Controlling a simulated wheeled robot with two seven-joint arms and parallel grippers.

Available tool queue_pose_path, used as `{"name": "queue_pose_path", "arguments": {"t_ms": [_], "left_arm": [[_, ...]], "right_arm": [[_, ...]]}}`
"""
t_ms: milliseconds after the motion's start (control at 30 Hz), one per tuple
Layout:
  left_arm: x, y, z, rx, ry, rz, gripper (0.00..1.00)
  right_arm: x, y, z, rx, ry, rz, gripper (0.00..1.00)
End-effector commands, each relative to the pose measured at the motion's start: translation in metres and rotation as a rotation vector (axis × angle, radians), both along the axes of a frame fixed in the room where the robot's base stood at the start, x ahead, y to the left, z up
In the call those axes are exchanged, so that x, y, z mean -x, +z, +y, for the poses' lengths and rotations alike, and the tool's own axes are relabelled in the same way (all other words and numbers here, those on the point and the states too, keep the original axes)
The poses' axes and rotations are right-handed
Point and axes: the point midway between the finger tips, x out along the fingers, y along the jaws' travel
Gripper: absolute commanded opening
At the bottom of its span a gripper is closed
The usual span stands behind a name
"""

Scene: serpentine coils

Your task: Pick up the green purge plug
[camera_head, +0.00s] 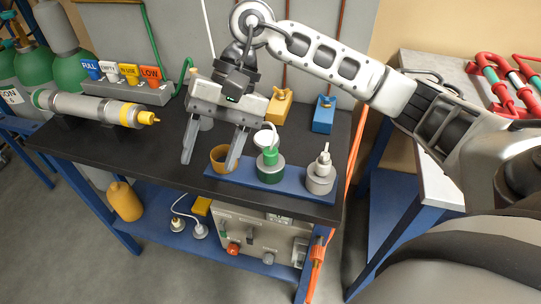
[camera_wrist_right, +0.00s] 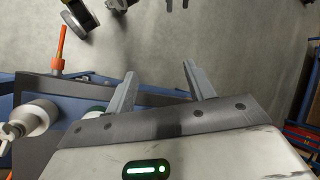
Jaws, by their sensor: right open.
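My left gripper is not in view.
A white-topped grey plug (camera_head: 321,175) stands right of the green one. Yellow (camera_head: 279,107) and blue (camera_head: 323,114) blocks sit behind. A grey cylinder with a yellow nozzle (camera_head: 95,108) lies at left.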

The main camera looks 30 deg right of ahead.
Motion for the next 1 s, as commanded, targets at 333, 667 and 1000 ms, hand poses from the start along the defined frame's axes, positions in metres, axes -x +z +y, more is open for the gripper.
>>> {"name": "queue_pose_path", "arguments": {"t_ms": [333,667,1000], "left_arm": [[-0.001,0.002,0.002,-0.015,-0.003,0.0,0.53],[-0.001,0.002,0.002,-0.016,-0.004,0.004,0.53],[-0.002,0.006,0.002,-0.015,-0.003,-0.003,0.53]], "right_arm": [[-0.037,0.052,-0.132,0.541,0.211,-0.252,0.54],[-0.036,-0.01,-0.134,0.549,0.218,-0.249,0.54],[-0.036,-0.049,-0.133,0.547,0.217,-0.255,0.54]]}}
